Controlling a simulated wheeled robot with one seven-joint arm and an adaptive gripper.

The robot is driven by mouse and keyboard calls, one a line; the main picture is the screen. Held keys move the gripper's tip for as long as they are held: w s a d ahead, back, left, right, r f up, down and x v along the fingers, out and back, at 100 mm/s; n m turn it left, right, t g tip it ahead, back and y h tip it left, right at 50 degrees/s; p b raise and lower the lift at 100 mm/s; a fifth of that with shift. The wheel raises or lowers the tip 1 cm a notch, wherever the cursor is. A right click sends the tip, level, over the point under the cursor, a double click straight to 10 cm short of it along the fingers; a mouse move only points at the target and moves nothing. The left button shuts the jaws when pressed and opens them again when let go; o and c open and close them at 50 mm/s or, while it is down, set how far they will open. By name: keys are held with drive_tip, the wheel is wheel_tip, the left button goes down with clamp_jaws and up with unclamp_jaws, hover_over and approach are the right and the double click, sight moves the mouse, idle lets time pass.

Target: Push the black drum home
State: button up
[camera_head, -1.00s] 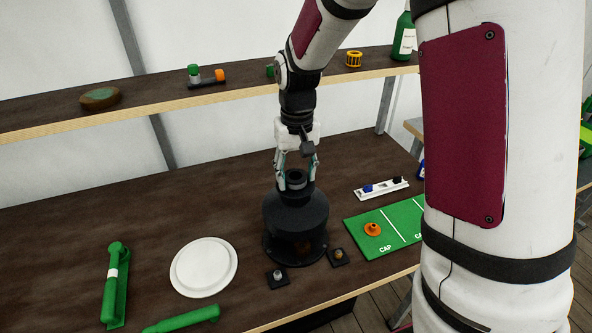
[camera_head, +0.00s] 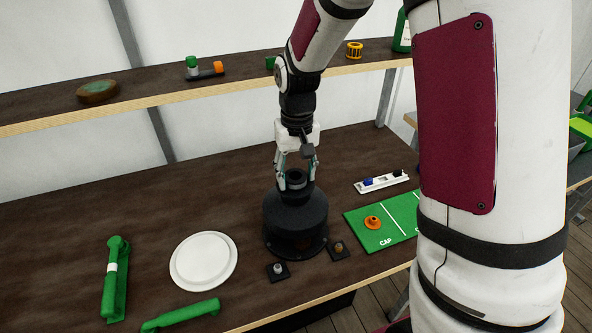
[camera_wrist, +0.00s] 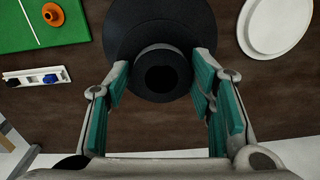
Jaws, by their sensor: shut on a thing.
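The black drum (camera_head: 295,218) stands upright on the dark bench, with a narrow neck on top and a wide dark flange at its foot. My gripper (camera_head: 297,172) comes down from above and is shut on the drum's neck, one finger on each side. The wrist view shows the drum (camera_wrist: 160,22) from above, its open round neck between the teal-padded fingers of my gripper (camera_wrist: 162,78). I cannot tell how the drum's underside meets the flange.
Two small black blocks with knobs (camera_head: 278,270) (camera_head: 338,250) sit close in front of the drum. A white disc (camera_head: 203,260) and green handled tools (camera_head: 115,280) lie to the left. A green mat (camera_head: 385,228) with an orange cap (camera_head: 373,223) lies right. A shelf (camera_head: 150,93) runs behind.

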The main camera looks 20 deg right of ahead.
drive_tip(key=shift+f+b, duration=0.75)
drive_tip(key=shift+f, duration=2.85)
drive_tip(key=o, duration=1.4)
drive_tip(key=shift+o, duration=0.4)
wheel_tip(320, 180, up, 12)
